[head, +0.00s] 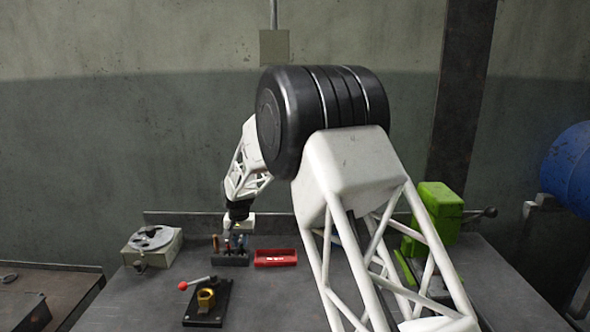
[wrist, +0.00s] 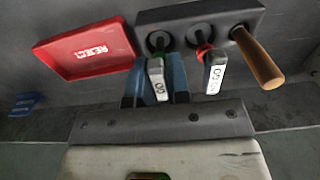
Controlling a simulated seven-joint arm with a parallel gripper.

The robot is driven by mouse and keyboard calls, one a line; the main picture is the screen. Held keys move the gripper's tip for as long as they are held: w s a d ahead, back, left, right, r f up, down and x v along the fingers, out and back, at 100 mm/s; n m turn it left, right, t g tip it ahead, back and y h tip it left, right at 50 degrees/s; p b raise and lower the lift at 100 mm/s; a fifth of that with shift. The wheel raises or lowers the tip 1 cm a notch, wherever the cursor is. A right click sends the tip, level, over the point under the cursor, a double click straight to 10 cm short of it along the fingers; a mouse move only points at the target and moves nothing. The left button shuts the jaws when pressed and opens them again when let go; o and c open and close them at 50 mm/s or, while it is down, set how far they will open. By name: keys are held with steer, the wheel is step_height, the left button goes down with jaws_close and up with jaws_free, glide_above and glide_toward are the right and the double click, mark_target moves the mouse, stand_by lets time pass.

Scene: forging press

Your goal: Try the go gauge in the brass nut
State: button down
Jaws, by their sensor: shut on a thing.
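The go gauge (wrist: 157,78), with a green ring and a white label on its handle, stands in a hole of the dark rack (wrist: 195,18). My gripper (wrist: 156,85) has its blue fingers shut on this handle, one on each side; in the head view my gripper (head: 238,238) is at the rack, small and partly unclear. The brass nut (head: 206,298) sits in a black fixture (head: 207,318) near the front of the bench, with a red-knobbed lever (head: 195,283) beside it. The gauge's lower end is hidden in the rack.
A red-ringed gauge (wrist: 214,75) and a wooden-handled tool (wrist: 258,58) stand in the same rack, close to the right of my fingers. A red reject tray (wrist: 85,50) lies to the left. A round-topped device (head: 152,245) and a green machine (head: 435,212) flank the bench.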

steer(key=shift+r, duration=0.2)
steer(key=shift+r, duration=2.75)
steer(key=shift+s, duration=0.1)
steer(key=s+a+r, duration=0.2)
steer(key=s+a, duration=0.1)
steer(key=s, duration=0.8)
steer(key=s+a+r, duration=0.3)
steer(key=s, duration=0.7)
steer(key=shift+s+a, duration=0.35)
steer(key=shift+s, duration=0.05)
steer(key=shift+f, duration=0.1)
steer(key=shift+f, duration=2.3)
